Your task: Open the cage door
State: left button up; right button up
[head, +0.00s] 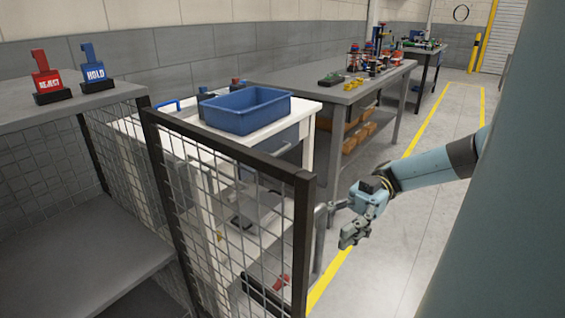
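The cage door (230,151) is a wire mesh panel in a dark frame. It stands in the middle left of the head view, angled out towards the lower right. A grey bar-like part (320,225), perhaps its handle, shows beside the door's right edge post. My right gripper (352,236) is just right of that part, beyond the door's edge, over the grey floor. I cannot tell whether it touches the part or how far its fingers are apart. It holds nothing that I can see. My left gripper is not in view.
A grey bench (60,112) at left carries red and blue signs. Behind the door, a white cart (180,150) holds a blue bin (245,112). A grey workbench (340,92) stands behind. Open floor with yellow lines lies at right.

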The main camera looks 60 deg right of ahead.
jog(key=v, duration=0.6)
jog(key=shift+d, duration=0.25)
jog(key=shift+s, duration=0.1)
